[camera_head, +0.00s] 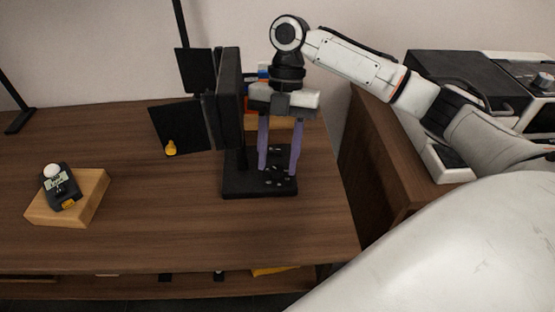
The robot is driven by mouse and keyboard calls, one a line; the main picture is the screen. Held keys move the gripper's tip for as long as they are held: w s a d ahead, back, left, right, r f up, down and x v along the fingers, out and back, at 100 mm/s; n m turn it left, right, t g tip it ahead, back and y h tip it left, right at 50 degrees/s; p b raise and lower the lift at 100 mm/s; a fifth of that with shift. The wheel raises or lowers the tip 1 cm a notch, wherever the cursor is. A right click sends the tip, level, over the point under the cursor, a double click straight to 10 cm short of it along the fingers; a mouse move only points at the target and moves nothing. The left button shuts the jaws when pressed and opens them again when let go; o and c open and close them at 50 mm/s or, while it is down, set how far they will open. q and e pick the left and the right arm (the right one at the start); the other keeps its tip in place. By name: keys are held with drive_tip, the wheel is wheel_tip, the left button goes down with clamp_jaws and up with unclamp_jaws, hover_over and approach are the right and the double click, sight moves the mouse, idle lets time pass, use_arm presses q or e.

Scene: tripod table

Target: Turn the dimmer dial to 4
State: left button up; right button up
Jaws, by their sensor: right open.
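A black panel light (231,95) with open flaps stands upright on the table, seen nearly edge-on. Its black base (235,187) lies flat on the table with several small light marks on its right part. I cannot make out the dimmer dial or any number on it at this size. My right gripper (279,171) points down, just right of the panel, with its two purple fingers apart. Its fingertips are over or close to the marked part of the base; I cannot tell whether they touch. Nothing shows between them. My left gripper is out of view.
A light meter (62,188) with a white dome lies on a wooden block (91,196) at the left. A yellow piece (171,148) shows at a flap (183,124). Coloured items (264,72) stand behind the gripper. The wooden table (170,230) is clear in front.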

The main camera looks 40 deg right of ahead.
drive_tip(key=shift+s+a+f, duration=0.1)
drive_tip(key=shift+f, duration=0.15)
